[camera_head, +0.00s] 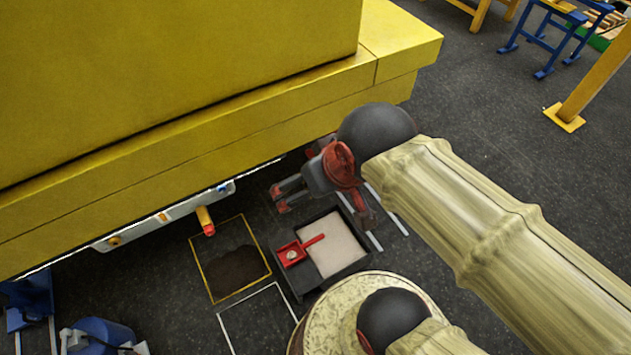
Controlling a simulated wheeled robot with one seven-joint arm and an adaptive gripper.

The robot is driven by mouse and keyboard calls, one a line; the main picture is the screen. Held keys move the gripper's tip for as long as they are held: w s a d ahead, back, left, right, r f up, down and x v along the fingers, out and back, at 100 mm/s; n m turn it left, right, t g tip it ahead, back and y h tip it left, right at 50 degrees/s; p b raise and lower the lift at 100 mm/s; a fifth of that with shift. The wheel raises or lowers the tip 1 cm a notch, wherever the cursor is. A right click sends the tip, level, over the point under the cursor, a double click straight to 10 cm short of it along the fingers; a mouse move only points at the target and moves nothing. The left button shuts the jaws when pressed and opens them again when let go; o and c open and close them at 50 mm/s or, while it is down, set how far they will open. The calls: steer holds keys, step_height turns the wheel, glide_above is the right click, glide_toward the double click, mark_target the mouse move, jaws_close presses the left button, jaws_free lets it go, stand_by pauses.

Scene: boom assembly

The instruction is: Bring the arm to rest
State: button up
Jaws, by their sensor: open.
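My arm reaches in from the right in a pale wrinkled cover, with a dark round joint near its end. My gripper (324,206), grey and red, is at the end of the arm, below the edge of the big yellow structure (180,75). Its fingers are spread apart and nothing shows between them. It appears above the far side of a dark tray (349,271) with a pale filling. I cannot tell its exact height above the floor.
A red tool (290,254) rests on the tray's left side. A yellow-framed square (212,287) with a dark patch lies left of it. A yellow-and-red peg (206,222) juts from a grey panel (160,224). Blue stands (560,38) and a yellow post (597,80) stand upper right; floor between is clear.

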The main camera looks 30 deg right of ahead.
steer(key=shift+s+a, duration=0.1)
steer(key=shift+s, duration=0.1)
step_height(320, 180, up, 3)
steer(key=p, duration=0.2)
steer(key=shift+f+p, duration=0.15)
steer(key=shift+p, duration=0.15)
stand_by(0.7)
